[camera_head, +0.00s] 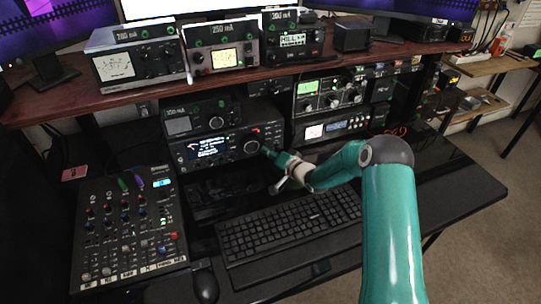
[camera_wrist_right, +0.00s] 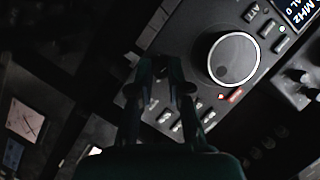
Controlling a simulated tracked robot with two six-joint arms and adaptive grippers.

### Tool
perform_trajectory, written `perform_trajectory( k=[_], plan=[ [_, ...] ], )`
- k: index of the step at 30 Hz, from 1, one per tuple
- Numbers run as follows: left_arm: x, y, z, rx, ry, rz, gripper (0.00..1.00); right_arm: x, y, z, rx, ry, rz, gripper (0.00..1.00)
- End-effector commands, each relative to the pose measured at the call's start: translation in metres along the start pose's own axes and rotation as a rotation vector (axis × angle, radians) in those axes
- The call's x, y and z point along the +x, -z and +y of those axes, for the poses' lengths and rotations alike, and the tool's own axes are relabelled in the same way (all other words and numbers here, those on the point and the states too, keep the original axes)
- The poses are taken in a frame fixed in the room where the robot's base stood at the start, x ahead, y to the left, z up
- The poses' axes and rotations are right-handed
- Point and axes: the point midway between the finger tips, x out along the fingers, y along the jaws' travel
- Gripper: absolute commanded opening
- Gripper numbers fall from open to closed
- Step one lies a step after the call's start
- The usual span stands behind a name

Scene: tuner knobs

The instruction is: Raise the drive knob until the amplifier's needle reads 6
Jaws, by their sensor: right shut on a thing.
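My right gripper (camera_head: 271,153) reaches the right end of the black radio's front panel (camera_head: 222,146), which has a lit display and a large round dial (camera_head: 251,147). In the right wrist view, my right gripper (camera_wrist_right: 166,78) has its fingers close together against the panel, beside the large dial (camera_wrist_right: 234,58). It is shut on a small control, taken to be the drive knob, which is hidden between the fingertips. White needle meters show on the upper left unit (camera_head: 114,66) and the middle unit (camera_head: 223,59). Which is the amplifier's, I cannot tell; the needles are too small to read.
A keyboard (camera_head: 290,222) lies on the desk below my right arm. A mixer (camera_head: 128,230) and a mouse (camera_head: 205,284) are at the left. More rack units (camera_head: 330,94) stand right of the radio. Bare desk shows at the right (camera_head: 450,190).

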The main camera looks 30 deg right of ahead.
Motion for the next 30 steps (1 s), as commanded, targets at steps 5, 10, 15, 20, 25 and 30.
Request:
perform_trajectory(
  k=[5, 10, 15, 20, 25, 30],
  plan=[
    [0.019, 0.0, -0.007, 0.0, 0.0, 0.0, 0.0, 0.001, -0.002, 0.008, 0.165, 0.065, 0.003, 0.0],
    [0.024, 0.0, -0.009, 0.0, 0.0, 0.0, 0.0, 0.0, 0.0, 0.007, 0.269, 0.105, 0.002, 0.0],
    [0.023, 0.0, -0.008, 0.0, 0.0, 0.0, 0.0, -0.001, 0.0, 0.006, 0.285, 0.11, 0.001, 0.0],
    [0.023, 0.0, -0.008, 0.0, 0.0, 0.0, 0.0, -0.001, 0.0, 0.006, 0.284, 0.108, 0.001, 0.0],
    [0.023, 0.0, -0.008, 0.0, 0.0, 0.0, 0.0, -0.001, 0.0, 0.006, 0.282, 0.11, 0.001, 0.42],
    [0.023, 0.0, -0.008, 0.0, 0.0, 0.0, 0.0, -0.001, 0.0, 0.005, 0.281, 0.112, 0.001, 0.42]
  ],
)
